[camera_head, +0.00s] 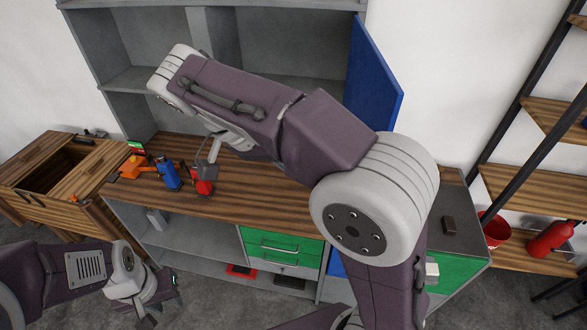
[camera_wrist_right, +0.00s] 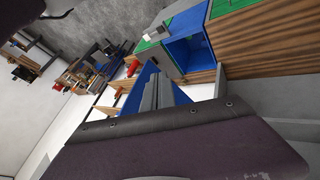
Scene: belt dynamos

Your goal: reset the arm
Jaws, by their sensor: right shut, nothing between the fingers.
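My right arm reaches up from the bottom of the head view and bends left across the wooden worktop (camera_head: 270,200). My right gripper (camera_wrist_right: 160,88) shows in the right wrist view with its grey fingers together and nothing between them. In the head view the arm's own links partly hide its end, above the worktop near a red object (camera_head: 202,186). My left gripper (camera_head: 158,298) is low at the left of the head view, over the floor in front of the cabinet. Its fingers are small and dark there, and I cannot tell whether they are open.
A blue object (camera_head: 168,175) and an orange tool (camera_head: 133,167) stand on the worktop's left part. Grey shelving with an open blue door (camera_head: 374,85) rises behind. Green drawers (camera_head: 280,245) are below. A wooden rack holds a red bucket (camera_head: 495,230) and red extinguisher (camera_head: 550,239).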

